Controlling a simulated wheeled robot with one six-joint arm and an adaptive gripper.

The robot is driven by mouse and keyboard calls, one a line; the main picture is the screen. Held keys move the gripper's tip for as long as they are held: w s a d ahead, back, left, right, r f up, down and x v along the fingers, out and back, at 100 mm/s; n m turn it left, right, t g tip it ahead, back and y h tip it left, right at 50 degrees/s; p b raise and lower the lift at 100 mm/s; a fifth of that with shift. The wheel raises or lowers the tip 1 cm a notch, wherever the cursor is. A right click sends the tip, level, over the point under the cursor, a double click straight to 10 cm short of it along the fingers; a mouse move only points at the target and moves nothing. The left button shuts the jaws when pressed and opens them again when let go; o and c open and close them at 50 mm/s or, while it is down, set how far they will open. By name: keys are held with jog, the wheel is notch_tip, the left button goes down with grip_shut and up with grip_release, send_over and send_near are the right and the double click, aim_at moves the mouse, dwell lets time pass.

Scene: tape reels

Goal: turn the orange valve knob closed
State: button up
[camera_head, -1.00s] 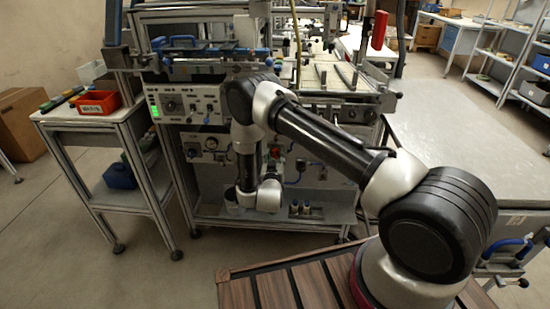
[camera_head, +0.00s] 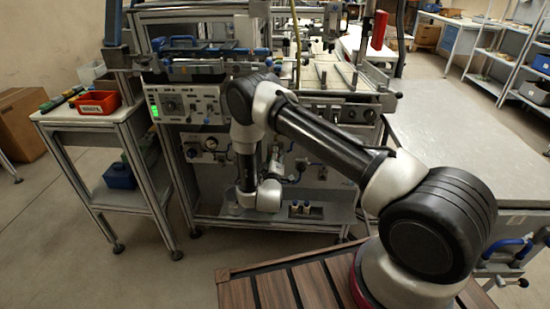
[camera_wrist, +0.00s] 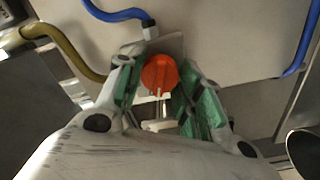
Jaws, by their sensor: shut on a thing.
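The orange valve knob (camera_wrist: 160,74) is round with a raised ridge and sits on a pale panel in the wrist view. My gripper (camera_wrist: 160,88) has its green-padded fingers on either side of the knob and is shut on it. In the head view the knob cannot be made out behind my wrist and gripper, low on the front of the machine.
A blue hose (camera_wrist: 120,14) and a yellow hose (camera_wrist: 62,42) run close by the knob; another blue hose (camera_wrist: 304,45) is at right. A control panel (camera_head: 190,104) is above. A side table with a red bin (camera_head: 98,102) stands at left.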

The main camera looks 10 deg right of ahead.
jog(key=shift+n, duration=1.8)
jog(key=shift+f, duration=0.1)
jog(key=o, duration=1)
jog(key=shift+o, duration=0.2)
jog(key=v, duration=1.2)
